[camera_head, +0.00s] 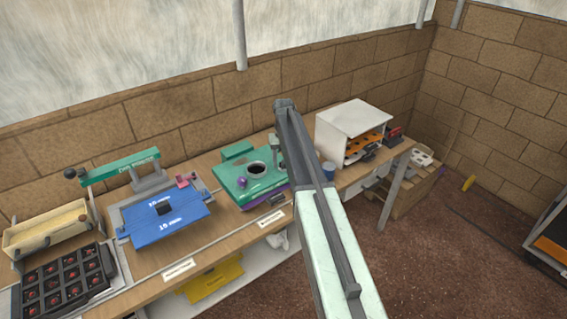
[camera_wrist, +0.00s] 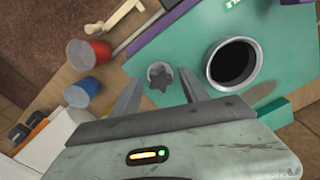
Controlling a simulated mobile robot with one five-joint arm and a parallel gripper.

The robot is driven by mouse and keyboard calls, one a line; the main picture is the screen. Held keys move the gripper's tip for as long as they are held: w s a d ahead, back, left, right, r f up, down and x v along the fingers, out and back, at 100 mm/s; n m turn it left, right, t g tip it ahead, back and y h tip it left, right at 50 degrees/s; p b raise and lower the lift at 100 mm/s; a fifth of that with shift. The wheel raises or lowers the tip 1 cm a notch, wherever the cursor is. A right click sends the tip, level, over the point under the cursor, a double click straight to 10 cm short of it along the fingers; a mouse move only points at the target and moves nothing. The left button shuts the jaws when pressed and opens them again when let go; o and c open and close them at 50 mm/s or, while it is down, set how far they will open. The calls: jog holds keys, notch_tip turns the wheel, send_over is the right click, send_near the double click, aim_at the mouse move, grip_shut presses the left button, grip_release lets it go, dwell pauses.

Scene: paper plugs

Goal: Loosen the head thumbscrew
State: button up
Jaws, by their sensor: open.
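The thumbscrew (camera_wrist: 160,77) is a grey star-shaped knob on the teal head plate (camera_wrist: 200,25) in the wrist view. My gripper (camera_wrist: 159,80) is open, with one finger on each side of the knob in the picture. I cannot tell whether the fingers are level with the knob or above it. A dark round opening with a pale ring (camera_wrist: 208,66) is right of the knob. In the head view the teal machine (camera_head: 229,187) stands on the bench, partly behind my arm. The thumbscrew cannot be made out there.
A blue plate (camera_head: 180,222) and a dark tray (camera_head: 50,285) are left on the bench. A white cabinet (camera_head: 343,124) is to the right. A red cup (camera_wrist: 96,50) and a blue cup (camera_wrist: 80,93) stand beside the teal plate. Brown floor lies in front.

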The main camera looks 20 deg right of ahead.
jog(key=shift+r+p, duration=1.9)
jog(key=shift+r, duration=0.15)
jog(key=shift+f, duration=0.1)
jog(key=m, duration=1.2)
